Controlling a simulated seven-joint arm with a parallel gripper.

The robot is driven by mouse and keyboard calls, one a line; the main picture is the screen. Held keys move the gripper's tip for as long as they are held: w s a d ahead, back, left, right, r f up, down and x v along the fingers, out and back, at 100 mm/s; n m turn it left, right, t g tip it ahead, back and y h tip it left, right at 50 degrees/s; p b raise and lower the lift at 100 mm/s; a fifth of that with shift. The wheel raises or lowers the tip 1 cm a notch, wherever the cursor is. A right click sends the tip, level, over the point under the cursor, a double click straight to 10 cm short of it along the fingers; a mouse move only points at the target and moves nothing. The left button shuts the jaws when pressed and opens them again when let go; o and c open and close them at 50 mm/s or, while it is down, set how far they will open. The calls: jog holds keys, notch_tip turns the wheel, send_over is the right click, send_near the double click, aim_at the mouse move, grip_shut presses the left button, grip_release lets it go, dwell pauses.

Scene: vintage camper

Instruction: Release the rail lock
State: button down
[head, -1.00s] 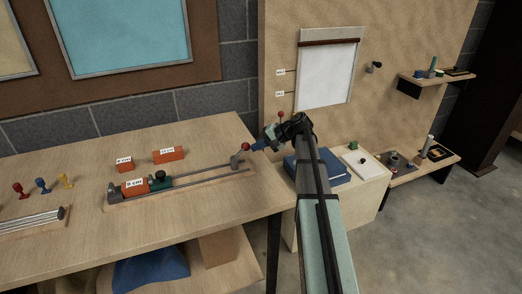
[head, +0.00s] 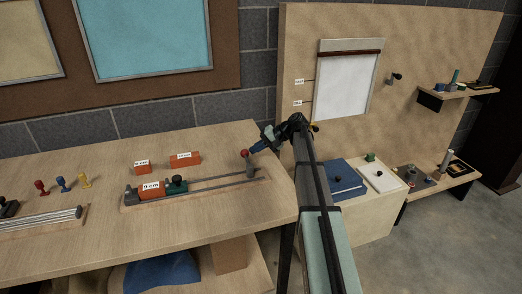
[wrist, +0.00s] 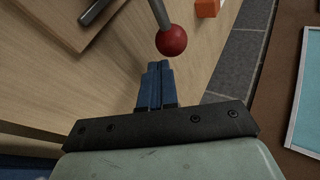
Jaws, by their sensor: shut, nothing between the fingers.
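A rail fixture lies on the workbench: two grey rails on a wooden base (head: 215,193), with a dark green carriage (head: 176,186) beside an orange block (head: 151,190) at the left. At the rails' right end stands a grey lever with a red ball (head: 245,153), tilted left of its foot. My gripper (head: 254,149) is shut and empty, its blue fingertips just right of the ball. In the wrist view, the red ball (wrist: 171,40) is just beyond the closed fingertips (wrist: 157,66); I cannot tell whether they touch.
Two orange blocks (head: 185,159) lie behind the rails. Small red, blue and yellow pegs (head: 62,184) stand at the left. A low cabinet with a blue book (head: 341,178) stands right of the bench. The bench front (head: 215,228) is clear.

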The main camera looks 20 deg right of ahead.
jog(key=shift+w+a, duration=0.25)
jog(key=shift+a, duration=0.35)
dwell(0.3)
jog(key=d, duration=0.3)
jog(key=w+d, duration=0.1)
jog(key=shift+w+d+f, duration=0.1)
jog(key=shift+d+f, duration=0.15)
jog(key=shift+d, duration=0.15)
jog(key=w+d+r, duration=0.1)
jog(key=d+r, duration=0.4)
jog(key=d, duration=0.2)
jog(key=shift+w+r, duration=0.15)
jog(key=shift+r, duration=0.25)
jog(key=shift+d, duration=0.1)
